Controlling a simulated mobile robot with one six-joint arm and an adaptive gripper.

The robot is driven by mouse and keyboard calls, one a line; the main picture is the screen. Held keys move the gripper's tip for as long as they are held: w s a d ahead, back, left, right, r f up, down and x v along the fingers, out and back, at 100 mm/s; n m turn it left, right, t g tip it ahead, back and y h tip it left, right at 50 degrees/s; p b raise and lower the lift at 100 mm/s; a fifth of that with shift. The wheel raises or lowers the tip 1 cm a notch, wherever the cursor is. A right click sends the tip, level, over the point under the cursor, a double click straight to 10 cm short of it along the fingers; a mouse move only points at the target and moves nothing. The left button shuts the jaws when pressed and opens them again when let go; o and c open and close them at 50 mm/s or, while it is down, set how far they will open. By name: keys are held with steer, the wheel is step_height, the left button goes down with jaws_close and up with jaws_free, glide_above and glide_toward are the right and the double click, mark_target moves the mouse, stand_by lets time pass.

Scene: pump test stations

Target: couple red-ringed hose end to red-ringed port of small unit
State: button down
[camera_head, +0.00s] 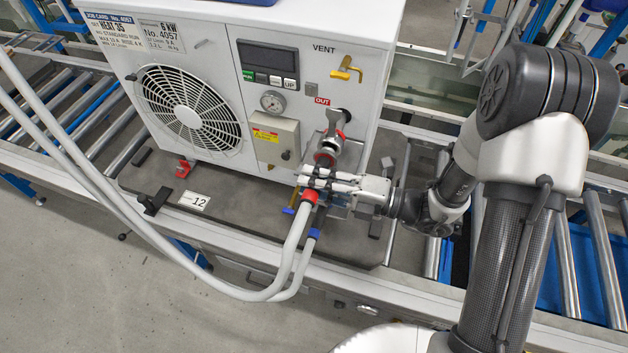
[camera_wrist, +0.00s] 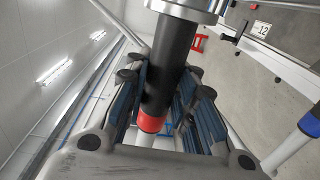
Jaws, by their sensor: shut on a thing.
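The small unit is a white cabinet (camera_head: 215,55) with a fan grille, on a dark board. Its red-ringed port (camera_head: 326,157) sticks out from the lower right of the front, below the red OUT label. My gripper (camera_head: 312,181) reaches in from the right, just in front of that port, and is shut on the red-ringed hose end. The hose end's red ring (camera_head: 309,196) shows below the fingers. In the wrist view its dark sleeve (camera_wrist: 170,60) lies between the fingers (camera_wrist: 160,88), under a metal collar (camera_wrist: 190,8). I cannot tell whether hose end and port touch.
A blue-ringed hose (camera_head: 313,234) hangs close beside the red-ringed one; its blue ring also shows in the wrist view (camera_wrist: 308,122). Yellow VENT valve (camera_head: 346,70), gauge (camera_head: 272,101) and grey box (camera_head: 273,139) are near. Roller conveyor (camera_head: 600,245) lies at right.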

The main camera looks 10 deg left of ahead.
steer(key=shift+w+d+p, duration=0.1)
steer(key=shift+w+p, duration=0.45)
steer(key=shift+w, duration=0.65)
stand_by(0.9)
stand_by(0.3)
steer(key=c, duration=1.2)
jaws_free()
steer(key=shift+c, duration=0.2)
steer(key=s+d, duration=0.1)
steer(key=d, duration=1.1)
steer(key=shift+r, duration=0.2)
steer(key=shift+r, duration=0.1)
